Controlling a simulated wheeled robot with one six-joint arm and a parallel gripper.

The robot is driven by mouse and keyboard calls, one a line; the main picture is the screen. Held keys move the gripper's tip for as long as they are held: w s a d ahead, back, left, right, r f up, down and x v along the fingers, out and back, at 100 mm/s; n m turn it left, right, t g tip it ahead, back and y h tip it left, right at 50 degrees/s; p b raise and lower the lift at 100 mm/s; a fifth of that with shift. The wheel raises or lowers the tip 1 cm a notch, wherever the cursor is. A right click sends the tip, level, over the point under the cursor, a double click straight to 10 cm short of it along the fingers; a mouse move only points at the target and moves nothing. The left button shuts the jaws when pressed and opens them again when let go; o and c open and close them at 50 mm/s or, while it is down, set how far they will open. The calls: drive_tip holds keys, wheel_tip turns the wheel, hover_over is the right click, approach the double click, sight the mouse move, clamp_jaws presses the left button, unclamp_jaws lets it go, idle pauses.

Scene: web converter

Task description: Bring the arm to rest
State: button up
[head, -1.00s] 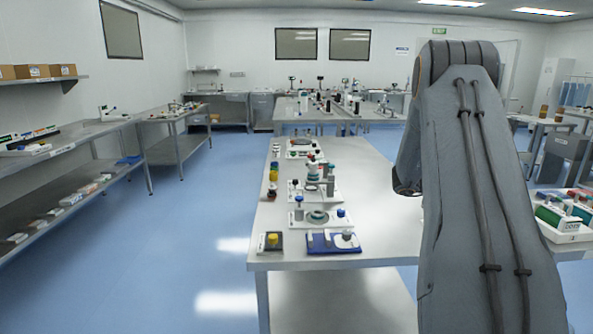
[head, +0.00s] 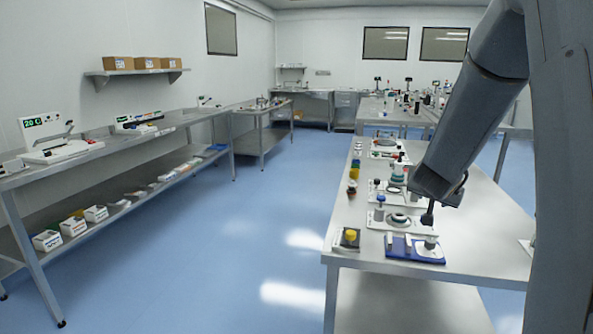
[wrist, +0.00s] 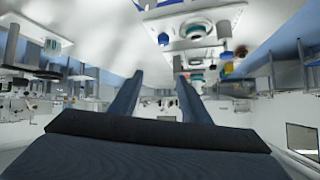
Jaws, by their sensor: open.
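My arm (head: 470,120) enters at the right of the head view and slopes down to the left over the near end of the steel table. My gripper (head: 429,214) shows there only as a small dark end, above or in front of the blue tray. In the wrist view two dark fingers of my gripper (wrist: 157,90) stand apart with nothing between them. Its picture is upside down. How high the gripper is above the tray cannot be told.
The steel table (head: 470,235) carries a blue tray (head: 405,250), a small tray with a yellow knob (head: 350,238) and several fixtures. A long bench (head: 110,155) stands at the left. The blue floor (head: 230,240) between them is clear.

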drive_tip(key=s+a+f+n+g+y, duration=0.1)
drive_tip(key=s+a+f+n+y, duration=0.1)
drive_tip(key=s+a, duration=0.35)
drive_tip(key=s+a+f+n+g+y+b, duration=0.1)
drive_tip(key=s+a+f+y, duration=0.15)
drive_tip(key=a, duration=0.55)
drive_tip(key=s+a+f+n+g+y, duration=0.1)
drive_tip(key=s+a+f+n, duration=0.1)
drive_tip(key=s+a+f, duration=0.3)
drive_tip(key=s+a+f+n+g, duration=0.1)
drive_tip(key=s+a+g, duration=0.2)
drive_tip(key=s, duration=0.6)
drive_tip(key=s+a+n+g+b, duration=0.1)
drive_tip(key=s+a+n+g, duration=0.1)
drive_tip(key=s, duration=0.8)
drive_tip(key=shift+a+f+n+g+y, duration=0.35)
drive_tip(key=shift+a+g, duration=0.25)
drive_tip(key=shift+a, duration=0.55)
drive_tip(key=shift+c, duration=1.1)
drive_tip(key=shift+d, duration=0.1)
drive_tip(key=shift+c, duration=0.4)
